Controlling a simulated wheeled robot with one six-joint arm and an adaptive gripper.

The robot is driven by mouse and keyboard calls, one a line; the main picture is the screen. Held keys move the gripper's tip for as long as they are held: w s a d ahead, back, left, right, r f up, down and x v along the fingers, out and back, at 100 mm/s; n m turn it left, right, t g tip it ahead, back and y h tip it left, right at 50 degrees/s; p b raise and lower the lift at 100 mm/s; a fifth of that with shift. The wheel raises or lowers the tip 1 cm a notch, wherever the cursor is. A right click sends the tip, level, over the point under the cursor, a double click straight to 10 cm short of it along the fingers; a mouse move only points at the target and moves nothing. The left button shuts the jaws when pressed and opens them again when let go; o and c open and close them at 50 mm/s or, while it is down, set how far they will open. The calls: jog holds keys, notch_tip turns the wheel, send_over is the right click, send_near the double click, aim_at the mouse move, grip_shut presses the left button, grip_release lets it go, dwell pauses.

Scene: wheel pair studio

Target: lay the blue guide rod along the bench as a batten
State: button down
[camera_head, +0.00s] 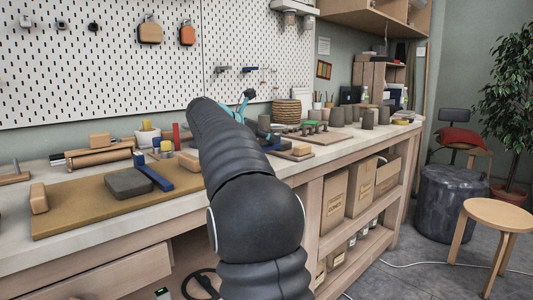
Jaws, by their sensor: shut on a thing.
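A long blue bar (152,172), which looks like the blue guide rod, lies slantwise on the brown board (88,212), against the right side of a dark grey block (128,183). No fingers show around this bar. My arm rises from the bottom middle and hides most of its own far end. Teal and dark parts just right of the arm's upper end appear to belong to my gripper (243,106), which is shut. What it holds is hidden behind the arm. A small blue patch (275,144) shows low beside the arm; I cannot tell whether it is held or on the bench.
The workbench (120,243) runs from the left to the back right. A wooden block (39,198) stands on the board's left end. A wooden roller (98,155) lies behind the board. Grey cylinders (337,116) stand further right. A stool (499,214) is on the floor.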

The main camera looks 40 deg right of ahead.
aim_at(267, 150)
jog(key=shift+f+b, duration=0.3)
jog(key=shift+f, duration=1.7)
jog(key=shift+f, duration=0.15)
jog(key=c, duration=1)
grip_release()
jog(key=v, duration=1.2)
jog(key=shift+a, duration=0.1)
